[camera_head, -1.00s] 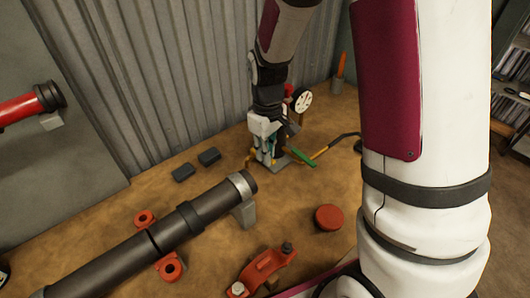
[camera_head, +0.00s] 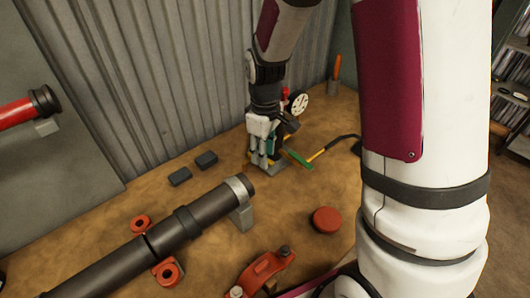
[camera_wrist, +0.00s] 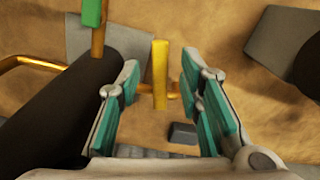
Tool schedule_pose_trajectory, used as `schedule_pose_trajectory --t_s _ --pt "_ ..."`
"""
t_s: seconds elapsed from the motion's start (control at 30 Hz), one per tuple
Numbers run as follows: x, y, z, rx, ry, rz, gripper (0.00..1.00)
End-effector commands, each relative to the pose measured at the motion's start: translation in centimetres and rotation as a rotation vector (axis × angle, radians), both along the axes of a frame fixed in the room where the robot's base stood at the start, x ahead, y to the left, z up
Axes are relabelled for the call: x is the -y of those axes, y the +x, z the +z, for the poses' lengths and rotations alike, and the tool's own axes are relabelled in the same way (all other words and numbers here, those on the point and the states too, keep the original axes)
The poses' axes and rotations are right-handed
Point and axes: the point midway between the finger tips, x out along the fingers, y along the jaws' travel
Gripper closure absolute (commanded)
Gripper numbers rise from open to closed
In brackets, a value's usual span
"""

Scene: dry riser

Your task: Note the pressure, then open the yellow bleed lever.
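The yellow lever (camera_wrist: 160,75) stands between the two teal-padded fingers of my gripper (camera_wrist: 158,82) in the wrist view. The fingers are open, with gaps showing on both sides of the lever. In the head view my gripper (camera_head: 263,158) is low at the bench fitting and hides the lever there. The white-faced pressure gauge (camera_head: 298,103) is just behind and right of my gripper; its reading is too small to tell. A green-sleeved handle (camera_head: 298,158) sticks out right of my gripper and also shows in the wrist view (camera_wrist: 92,12).
A dark pipe (camera_head: 105,268) lies in a grey support at front left. A red cap (camera_head: 326,220) and a red clamp (camera_head: 262,273) are in front. A corrugated wall (camera_head: 150,80) stands close behind.

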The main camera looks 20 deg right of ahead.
Motion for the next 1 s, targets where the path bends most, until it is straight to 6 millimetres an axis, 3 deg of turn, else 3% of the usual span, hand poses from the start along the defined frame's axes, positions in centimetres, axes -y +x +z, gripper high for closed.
schedule_pose_trajectory --t_s 0.53,0.7,1.0 --pt "0.0 0.1 9.8 0.004 0.000 0.000 0.67" --pt "0.0 0.0 11.1 0.002 0.000 0.000 0.67" --pt "0.0 0.0 11.4 0.000 0.000 0.000 0.67"
